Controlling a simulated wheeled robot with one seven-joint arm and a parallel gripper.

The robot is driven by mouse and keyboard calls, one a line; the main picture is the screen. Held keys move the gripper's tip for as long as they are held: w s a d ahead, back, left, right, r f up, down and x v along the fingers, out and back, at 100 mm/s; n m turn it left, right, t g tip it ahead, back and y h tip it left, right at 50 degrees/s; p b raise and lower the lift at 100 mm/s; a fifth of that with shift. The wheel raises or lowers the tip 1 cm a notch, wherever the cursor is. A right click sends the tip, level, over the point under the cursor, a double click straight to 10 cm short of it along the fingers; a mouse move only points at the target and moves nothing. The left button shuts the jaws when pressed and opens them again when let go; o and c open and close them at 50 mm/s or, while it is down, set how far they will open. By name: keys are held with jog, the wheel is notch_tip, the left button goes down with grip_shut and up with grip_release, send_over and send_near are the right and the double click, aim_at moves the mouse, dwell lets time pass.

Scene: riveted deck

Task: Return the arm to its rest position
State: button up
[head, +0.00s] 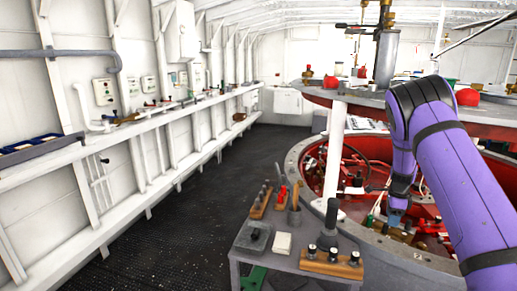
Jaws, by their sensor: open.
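My purple arm (448,165) rises from the lower right, bends at an elbow near the top, and drops down over a round red well. My gripper (395,219) hangs at the lower end, below a blue-grey wrist part. It is small and its fingers are hard to make out against the clutter in the well. Nothing can be seen held in it.
A grey table (300,262) with knobs, a brush pot and small blocks stands left of the well's grey rim (420,262). A red-edged upper ring (330,97) with a white post (335,150) stands behind. The dark deck aisle (190,215) is clear.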

jog(key=s+a+r+n+t+y, duration=0.1)
jog(key=s+a+r+n, duration=0.3)
jog(key=r, duration=0.5)
jog(key=s+a+r+n+t, duration=0.1)
jog(key=s+a+r+n, duration=0.2)
jog(key=s+r, duration=0.5)
jog(key=s+a+r+n+y, duration=0.1)
jog(key=s+a+r+n, duration=0.25)
jog(key=r, duration=0.75)
jog(key=s+a+r+n+t, duration=0.1)
jog(key=s+n, duration=0.3)
jog(key=s, duration=0.6)
jog(key=s+a+r+n+t+h, duration=0.1)
jog(key=s+a+r+n, duration=0.2)
jog(key=s, duration=0.7)
jog(key=s+a+r+n+t+h, duration=0.1)
jog(key=s+a+n, duration=0.3)
jog(key=s, duration=0.6)
jog(key=shift+r+n, duration=0.55)
jog(key=shift+r, duration=0.2)
